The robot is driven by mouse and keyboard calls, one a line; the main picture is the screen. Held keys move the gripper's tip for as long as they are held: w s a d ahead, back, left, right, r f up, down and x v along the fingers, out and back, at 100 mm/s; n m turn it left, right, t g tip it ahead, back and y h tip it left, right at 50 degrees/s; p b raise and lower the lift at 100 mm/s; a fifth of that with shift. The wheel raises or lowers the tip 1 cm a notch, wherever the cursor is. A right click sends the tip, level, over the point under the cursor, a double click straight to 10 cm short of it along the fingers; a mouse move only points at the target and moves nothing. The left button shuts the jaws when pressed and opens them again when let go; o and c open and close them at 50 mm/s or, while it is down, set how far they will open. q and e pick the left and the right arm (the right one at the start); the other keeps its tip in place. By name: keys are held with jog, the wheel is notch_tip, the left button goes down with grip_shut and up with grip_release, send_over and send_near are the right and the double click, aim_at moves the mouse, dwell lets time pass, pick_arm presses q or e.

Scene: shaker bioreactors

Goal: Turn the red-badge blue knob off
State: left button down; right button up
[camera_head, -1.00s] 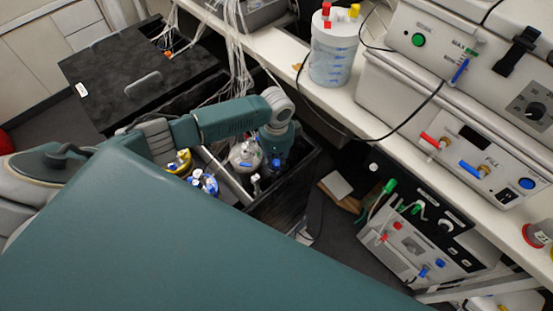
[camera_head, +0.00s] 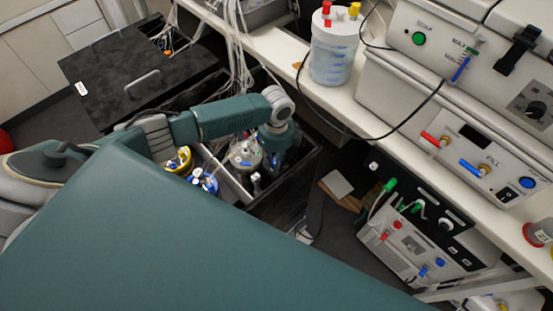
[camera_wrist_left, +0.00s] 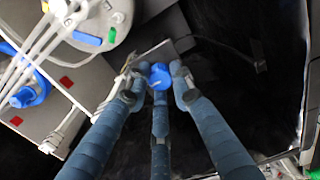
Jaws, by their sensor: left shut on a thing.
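My left gripper (camera_head: 275,158) reaches down into an open black box (camera_head: 290,192) in the head view. In the left wrist view its three fingers (camera_wrist_left: 160,88) close around a small blue knob (camera_wrist_left: 160,76), shut on it. A second blue part (camera_wrist_left: 28,92) with cables lies farther left. I cannot tell from these frames which badge belongs to the held knob. My right gripper is not in view.
White cables (camera_head: 238,70) hang behind. A bench with control units (camera_head: 455,150) is at right; a black lid (camera_head: 140,75) is at left.

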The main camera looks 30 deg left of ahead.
pick_arm(q)
jog(key=shift+w, duration=0.1)
dwell(0.4)
jog(key=c, duration=1.5)
grip_release()
notch_tip(320, 180, up, 12)
jog(key=shift+r, duration=0.1)
